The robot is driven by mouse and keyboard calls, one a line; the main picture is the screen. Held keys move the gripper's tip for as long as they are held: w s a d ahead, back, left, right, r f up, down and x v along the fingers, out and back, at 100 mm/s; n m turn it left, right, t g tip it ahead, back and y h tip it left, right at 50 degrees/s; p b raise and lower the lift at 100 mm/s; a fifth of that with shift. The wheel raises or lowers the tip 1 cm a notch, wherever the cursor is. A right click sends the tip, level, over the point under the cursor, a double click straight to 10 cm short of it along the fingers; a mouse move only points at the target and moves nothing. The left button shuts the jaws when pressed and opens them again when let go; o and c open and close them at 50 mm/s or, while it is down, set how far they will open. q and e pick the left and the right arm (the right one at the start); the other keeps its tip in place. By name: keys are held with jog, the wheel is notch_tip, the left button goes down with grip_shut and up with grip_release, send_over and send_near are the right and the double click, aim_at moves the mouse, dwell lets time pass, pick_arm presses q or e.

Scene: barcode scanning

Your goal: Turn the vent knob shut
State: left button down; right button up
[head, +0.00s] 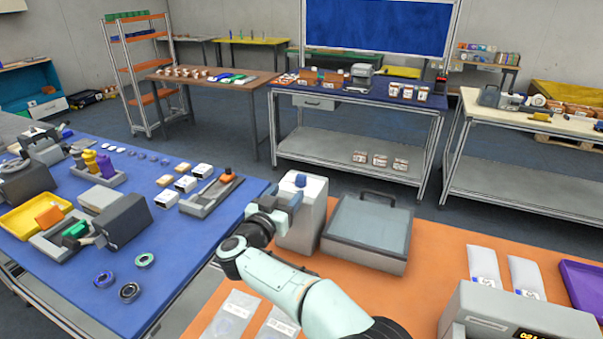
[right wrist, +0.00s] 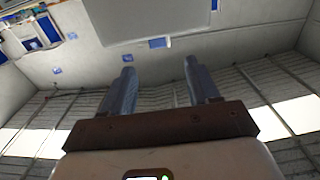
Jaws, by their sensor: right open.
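A pale grey box (head: 307,215) stands at the left back of the orange table. A small blue knob (head: 300,180) sits on its top; I take it for the vent knob. My right gripper (head: 290,202) is at the box's upper left, in front of part of it and a little below the knob in the picture. In the right wrist view its two fingers (right wrist: 158,72) are apart with nothing between them. I cannot make out the knob for certain in that view. Whether the gripper touches the box I cannot tell. My left gripper is out of view.
A grey case with a handle (head: 368,232) stands right of the box. White pouches (head: 525,275), a purple tray (head: 585,285) and a grey device with a display (head: 515,315) are farther right. The blue table (head: 190,262) on the left is crowded.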

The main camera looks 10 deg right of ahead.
aim_at(300, 177)
jog(key=p+x, duration=0.2)
jog(key=x, duration=0.8)
jog(key=shift+p, duration=0.35)
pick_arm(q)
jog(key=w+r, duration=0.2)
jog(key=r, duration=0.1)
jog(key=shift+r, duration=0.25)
pick_arm(e)
jog(key=c, duration=1)
